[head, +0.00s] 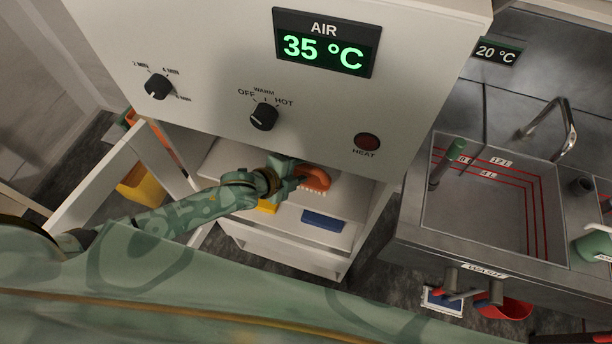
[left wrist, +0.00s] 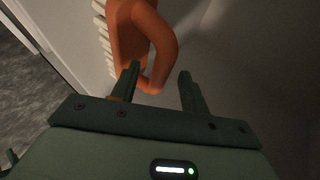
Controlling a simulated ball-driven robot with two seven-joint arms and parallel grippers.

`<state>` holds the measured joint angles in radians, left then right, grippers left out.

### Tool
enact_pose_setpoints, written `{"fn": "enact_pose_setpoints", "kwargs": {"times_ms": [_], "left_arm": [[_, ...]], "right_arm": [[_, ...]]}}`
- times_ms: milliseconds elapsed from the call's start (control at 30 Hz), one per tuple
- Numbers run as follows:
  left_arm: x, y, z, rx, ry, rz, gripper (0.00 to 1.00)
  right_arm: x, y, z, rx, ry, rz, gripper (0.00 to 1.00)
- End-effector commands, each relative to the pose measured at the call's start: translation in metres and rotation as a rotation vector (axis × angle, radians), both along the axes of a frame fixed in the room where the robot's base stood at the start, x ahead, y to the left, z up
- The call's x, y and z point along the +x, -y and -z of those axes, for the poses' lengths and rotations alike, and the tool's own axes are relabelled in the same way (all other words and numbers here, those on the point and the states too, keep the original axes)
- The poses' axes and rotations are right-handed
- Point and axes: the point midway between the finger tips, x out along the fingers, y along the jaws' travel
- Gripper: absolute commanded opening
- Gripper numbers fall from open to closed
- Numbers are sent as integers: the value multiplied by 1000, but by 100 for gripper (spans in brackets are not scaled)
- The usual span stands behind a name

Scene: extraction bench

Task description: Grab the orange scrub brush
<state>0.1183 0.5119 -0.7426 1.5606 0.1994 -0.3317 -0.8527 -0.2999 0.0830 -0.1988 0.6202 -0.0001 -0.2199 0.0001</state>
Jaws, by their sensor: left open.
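The orange scrub brush (head: 315,178), with pale bristles, is in the white compartment under the control panel. My left gripper (head: 294,175) reaches into that compartment from the left, right at the brush's near end. In the left wrist view the brush's looped orange handle (left wrist: 165,55) is just ahead of the open fingers (left wrist: 158,88). One finger overlaps the handle in the picture; I cannot tell whether it touches. The end of the handle shows in the gap between the fingers. My right gripper is not in view.
A blue block (head: 323,221) and a yellow item (head: 267,206) lie near the brush in the compartment. The white panel with knobs (head: 264,116) overhangs it. A steel sink (head: 480,210) stands at the right, and an open white door (head: 105,172) at the left.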

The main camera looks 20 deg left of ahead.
Motion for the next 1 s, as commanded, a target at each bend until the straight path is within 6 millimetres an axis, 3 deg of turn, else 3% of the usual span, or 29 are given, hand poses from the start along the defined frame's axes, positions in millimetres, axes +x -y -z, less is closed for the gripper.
{"fn": "enact_pose_setpoints", "kwargs": {"times_ms": [133, 300, 733, 900, 1000], "left_arm": [[0, 0, -1, 0, 0, 0, 42], [0, 0, -1, 0, 0, 0, 0], [0, -1, -8, 1, 0, -1, 0], [0, -1, -38, 0, 4, -1, 0], [-18, -16, -62, 5, 2, 0, 0]], "right_arm": [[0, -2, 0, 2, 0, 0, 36], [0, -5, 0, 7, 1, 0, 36], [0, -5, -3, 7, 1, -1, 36], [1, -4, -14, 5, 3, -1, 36], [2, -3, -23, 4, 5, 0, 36]]}}
